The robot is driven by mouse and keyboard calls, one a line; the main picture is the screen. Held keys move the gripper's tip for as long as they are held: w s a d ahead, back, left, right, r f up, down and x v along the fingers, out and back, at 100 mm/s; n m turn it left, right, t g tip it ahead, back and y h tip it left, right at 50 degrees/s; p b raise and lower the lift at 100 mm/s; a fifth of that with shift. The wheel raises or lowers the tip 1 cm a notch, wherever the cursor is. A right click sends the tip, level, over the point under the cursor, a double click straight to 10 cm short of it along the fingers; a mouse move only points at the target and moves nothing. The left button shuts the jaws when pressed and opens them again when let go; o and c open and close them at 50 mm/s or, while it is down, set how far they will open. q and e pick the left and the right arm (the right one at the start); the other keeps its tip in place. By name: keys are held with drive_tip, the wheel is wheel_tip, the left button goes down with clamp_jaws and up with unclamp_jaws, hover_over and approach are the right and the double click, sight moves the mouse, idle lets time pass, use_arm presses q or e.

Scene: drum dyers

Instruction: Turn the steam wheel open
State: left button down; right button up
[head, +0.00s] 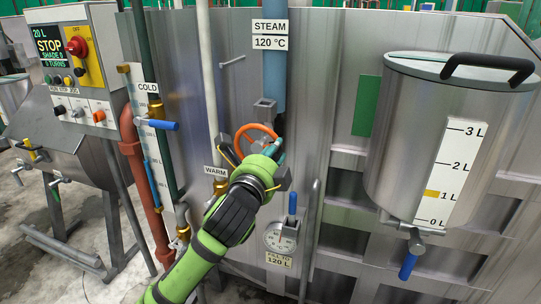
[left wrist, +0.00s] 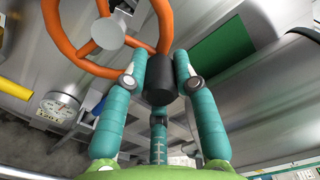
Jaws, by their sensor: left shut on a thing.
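The orange steam wheel (head: 256,131) is on the front of the steel panel, below the blue pipe with the STEAM 120 °C sign (head: 270,35). In the left wrist view the wheel (left wrist: 62,39) shows spokes, a grey hub (left wrist: 107,33) and a black handle (left wrist: 160,86) on its rim. My left gripper (head: 279,143), with teal fingers and a green body, is at the right side of the wheel. In the left wrist view its fingers (left wrist: 160,70) are on either side of the black handle, shut on it. My right gripper is out of view.
A steel tank (head: 400,130) with a litre scale stands at the right. A dial gauge (head: 279,237) and blue-handled lever (head: 292,204) are below the wheel. The WARM pipe (head: 205,90) and the COLD valve's blue handle (head: 163,125) are at the left, near a control box (head: 75,60).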

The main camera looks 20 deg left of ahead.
sight(260, 127)
use_arm(q)
drive_tip(key=shift+r+n+p, duration=0.4)
drive_tip(key=shift+r+n, duration=0.05)
drive_tip(key=shift+n, duration=0.05)
drive_tip(key=shift+a+r+n+p, duration=0.1)
drive_tip(key=shift+r+n+p, duration=0.1)
drive_tip(key=shift+n+p, duration=0.2)
drive_tip(key=n+p, duration=0.1)
drive_tip(key=r+n+p, duration=0.1)
drive_tip(key=shift+a+n, duration=0.4)
drive_tip(key=shift+a+r+n+p, duration=0.35)
drive_tip(key=shift+n+p, duration=0.35)
drive_tip(key=shift+n, duration=0.2)
drive_tip(key=n, duration=0.1)
drive_tip(key=a+n+p, duration=0.1)
drive_tip(key=shift+r+n+p, duration=0.3)
drive_tip(key=shift+r, duration=0.05)
drive_tip(key=shift+a+r+n+p, duration=0.1)
drive_tip(key=shift+a+n+p, duration=0.35)
drive_tip(key=shift+n, duration=0.4)
drive_tip(key=shift+a+r+n+p, duration=0.1)
drive_tip(key=shift+a+n+p, duration=0.3)
drive_tip(key=shift+n, duration=0.45)
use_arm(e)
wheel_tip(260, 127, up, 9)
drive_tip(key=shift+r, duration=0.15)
